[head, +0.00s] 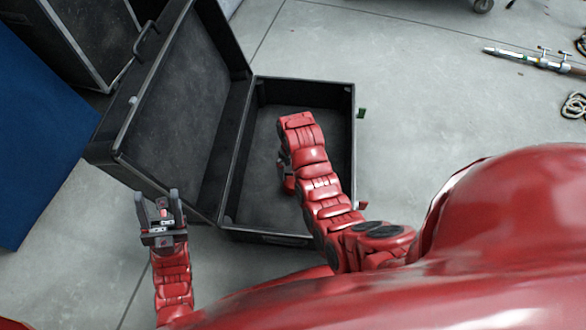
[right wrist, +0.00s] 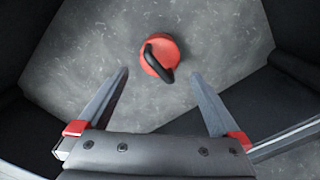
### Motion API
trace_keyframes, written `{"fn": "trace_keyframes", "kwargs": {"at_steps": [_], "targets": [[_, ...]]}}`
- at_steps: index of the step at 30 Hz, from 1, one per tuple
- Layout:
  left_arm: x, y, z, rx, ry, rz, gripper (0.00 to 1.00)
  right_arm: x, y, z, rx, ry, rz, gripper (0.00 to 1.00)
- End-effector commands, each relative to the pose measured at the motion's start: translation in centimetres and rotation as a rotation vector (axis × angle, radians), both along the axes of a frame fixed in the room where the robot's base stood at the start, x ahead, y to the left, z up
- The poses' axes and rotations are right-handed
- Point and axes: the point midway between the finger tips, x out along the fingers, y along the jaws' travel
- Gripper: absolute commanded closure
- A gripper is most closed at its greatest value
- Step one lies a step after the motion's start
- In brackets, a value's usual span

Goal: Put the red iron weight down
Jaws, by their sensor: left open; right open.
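The red iron weight (right wrist: 157,61) with its black handle (right wrist: 158,57) shows in the right wrist view, on a grey surface with dark walls around it. My right gripper (right wrist: 160,75) is open; the weight lies just beyond its fingertips, and no finger visibly touches it. In the head view my right arm reaches down into the open black case (head: 352,130) and hides the weight and most of that gripper. My left gripper (head: 157,196) is open and empty, beside the case's lower left corner.
The case's raised lid (head: 185,95) leans to the left. Another dark case (head: 80,35) and a blue panel (head: 40,130) stand at the left. A metal pole (head: 525,58) and coiled cable (head: 573,106) lie at the right.

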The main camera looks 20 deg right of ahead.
Motion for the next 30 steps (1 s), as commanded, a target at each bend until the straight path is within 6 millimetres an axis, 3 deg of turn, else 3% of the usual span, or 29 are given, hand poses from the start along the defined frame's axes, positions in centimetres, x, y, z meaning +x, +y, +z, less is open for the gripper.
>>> {"fn": "trace_keyframes", "kwargs": {"at_steps": [3, 7, 26, 30], "targets": [[0.0, 0.2, 0.6, -0.008, 0.011, 0.007, 0.50, 0.1, 0.0, 2.1, 0.000, -0.002, 0.000, 0.00], [-0.1, 0.4, 0.9, -0.019, 0.009, 0.011, 0.50, 0.1, 0.0, 3.0, 0.000, -0.004, 0.000, 0.00], [-0.1, 0.5, 0.9, -0.023, 0.005, 0.012, 0.50, 0.1, 0.0, 3.1, -0.001, -0.006, 0.000, 0.00], [-0.1, 0.6, 1.1, -0.026, 0.005, 0.013, 0.50, 1.9, -0.4, 2.8, -0.010, -0.106, -0.014, 0.00]]}}
